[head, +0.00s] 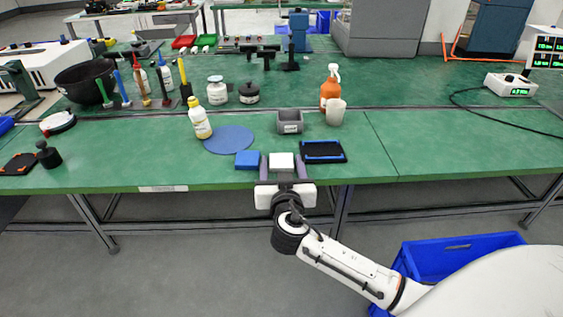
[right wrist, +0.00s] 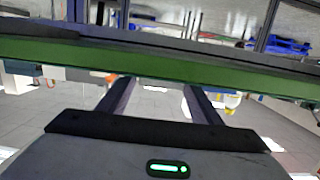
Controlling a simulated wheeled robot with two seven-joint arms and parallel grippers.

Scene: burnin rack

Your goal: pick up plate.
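A flat round blue disc (head: 228,140), the most plate-like thing I see, lies on the green table. A white bottle with a yellow cap (head: 201,120) stands at its left edge and hides a little of it. My right gripper (head: 283,158) is at the table's front edge, right of and nearer than the disc. Its two fingers are apart. A small white block (head: 281,162) shows between them in the head view; I cannot tell whether it touches them. In the right wrist view the open fingers (right wrist: 160,96) show no clear grip on anything. My left gripper is not in view.
A blue block (head: 247,159) lies left of the right fingers, and a black-and-blue tray (head: 323,151) right of them. A grey bin (head: 289,121), white cup (head: 336,112) and orange spray bottle (head: 330,88) stand behind. The table's right part is mostly clear.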

